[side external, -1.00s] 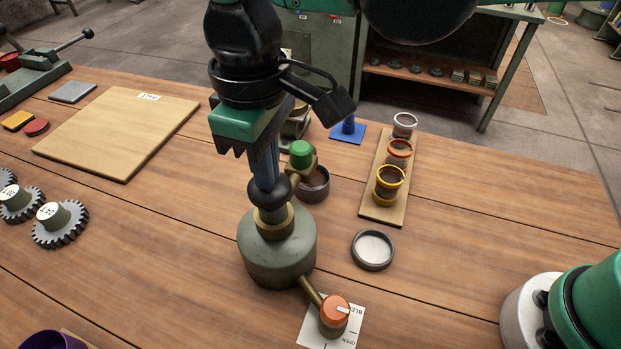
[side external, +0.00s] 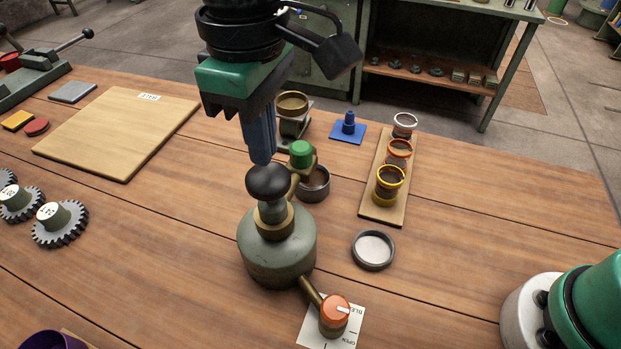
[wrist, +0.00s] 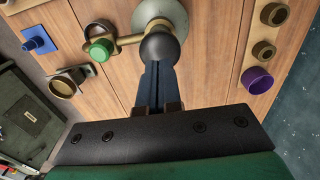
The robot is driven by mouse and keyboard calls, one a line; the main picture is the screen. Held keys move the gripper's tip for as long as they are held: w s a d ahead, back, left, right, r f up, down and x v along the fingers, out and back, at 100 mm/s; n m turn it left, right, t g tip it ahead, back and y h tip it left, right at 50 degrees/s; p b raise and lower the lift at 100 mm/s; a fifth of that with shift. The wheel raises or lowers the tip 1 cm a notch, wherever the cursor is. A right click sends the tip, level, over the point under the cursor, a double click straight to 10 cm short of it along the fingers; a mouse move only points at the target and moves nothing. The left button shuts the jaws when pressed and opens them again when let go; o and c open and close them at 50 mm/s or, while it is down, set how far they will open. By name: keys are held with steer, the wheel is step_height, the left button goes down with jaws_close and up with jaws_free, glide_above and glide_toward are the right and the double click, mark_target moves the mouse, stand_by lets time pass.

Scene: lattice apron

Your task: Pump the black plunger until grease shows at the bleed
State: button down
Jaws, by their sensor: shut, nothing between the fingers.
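The black plunger knob (side external: 267,182) stands upright on top of the grey-green pump body (side external: 277,250), with a short stem showing under it. My gripper (side external: 262,160) is shut and empty, its blue fingers pointing down with their tips just above the knob; I cannot tell if they touch. In the wrist view the knob (wrist: 160,46) sits just beyond the fingertips (wrist: 156,66). A green-capped fitting (side external: 301,155) is beside the pump, over a dark round cup (side external: 315,184). An orange knob (side external: 335,311) sits on a white card marked OPEN and apparently BLEED. I see no clear grease.
A shallow grey ring dish (side external: 373,250) lies to the right. A wooden strip (side external: 378,212) holds cups with coloured rims. A blue piece (side external: 348,127) stands behind. A wooden board (side external: 115,135) and gears (side external: 60,224) are on the left. The bench front is mostly clear.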

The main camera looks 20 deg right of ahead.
mark_target(267, 174)
steer(key=shift+f, duration=0.15)
steer(key=shift+f, duration=2)
steer(key=shift+r, duration=2.15)
steer(key=shift+r, duration=3)
